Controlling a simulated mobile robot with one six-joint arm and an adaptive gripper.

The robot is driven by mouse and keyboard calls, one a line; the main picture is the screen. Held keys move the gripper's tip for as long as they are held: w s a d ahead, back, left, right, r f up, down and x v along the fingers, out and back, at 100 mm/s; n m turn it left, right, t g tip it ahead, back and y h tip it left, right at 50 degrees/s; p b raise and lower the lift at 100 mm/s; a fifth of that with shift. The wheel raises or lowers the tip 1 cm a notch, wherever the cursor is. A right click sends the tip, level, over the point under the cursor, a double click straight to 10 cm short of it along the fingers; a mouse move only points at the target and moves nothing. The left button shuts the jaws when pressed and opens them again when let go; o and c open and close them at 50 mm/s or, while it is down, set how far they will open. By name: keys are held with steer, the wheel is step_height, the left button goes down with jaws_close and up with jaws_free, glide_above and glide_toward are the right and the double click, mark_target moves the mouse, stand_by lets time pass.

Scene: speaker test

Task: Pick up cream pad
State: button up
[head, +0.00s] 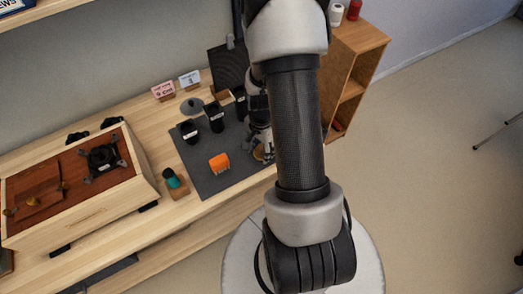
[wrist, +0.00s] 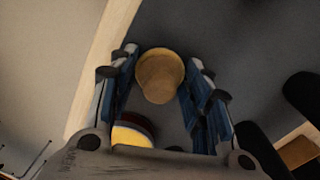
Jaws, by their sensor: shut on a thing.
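The cream pad (wrist: 158,76) shows as a tan, round piece with a wider rim, between my fingertips in the wrist view. My gripper (wrist: 160,88) is shut on it, with a blue-lined finger on each side. In the head view my gripper (head: 262,150) is over the right part of the dark mat (head: 213,184), partly hidden by my arm. The pad is too small there to make out clearly. I cannot tell from these views whether it touches the mat.
A round yellow and white thing (wrist: 132,133) shows below the pad in the wrist view. Black cups (head: 188,132) and an orange ridged block (head: 219,163) stand on the mat. A teal-topped piece (head: 172,178) is left of it. A wooden box (head: 75,190) fills the left.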

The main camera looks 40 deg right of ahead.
steer(key=shift+c, duration=0.2)
step_height(320, 180, up, 20)
steer(key=p, duration=0.7)
steer(key=o, duration=0.6)
steer(key=shift+c, duration=0.2)
steer(key=c, duration=0.3)
steer(key=shift+c, duration=0.2)
